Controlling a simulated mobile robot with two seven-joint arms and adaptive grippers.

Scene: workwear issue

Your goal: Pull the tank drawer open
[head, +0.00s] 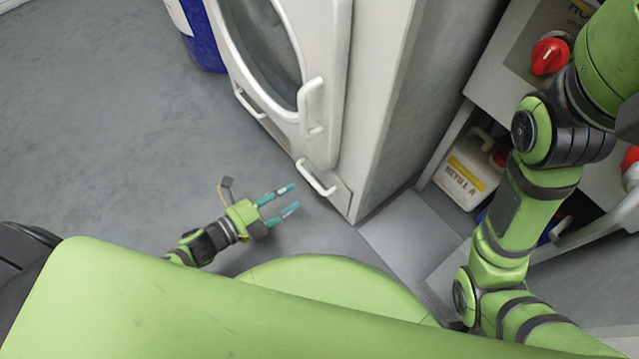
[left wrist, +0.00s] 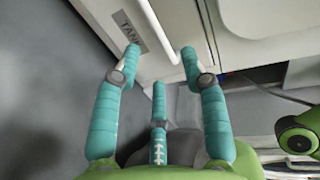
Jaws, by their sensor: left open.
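The tank drawer (head: 338,192) is at the bottom of the white machine's front in the head view, and looks shut. Its white bar handle (head: 316,178) stands out from the front. In the left wrist view, a grey label reading "TANK" (left wrist: 128,32) sits beside the white handle bar (left wrist: 158,28). My left gripper (head: 295,196) is open and empty, with teal fingers pointing toward the handle, just short of it in the head view. In the left wrist view, the bar's end lies between the fingertips (left wrist: 160,60); contact cannot be told. My right gripper is out of view.
A round door with a white handle (head: 311,107) is above the drawer. Another low handle (head: 248,102) is further left. A labelled jug (head: 467,172) stands under the counter at right. A blue container (head: 199,35) is behind. Grey floor (head: 100,130) at left is clear.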

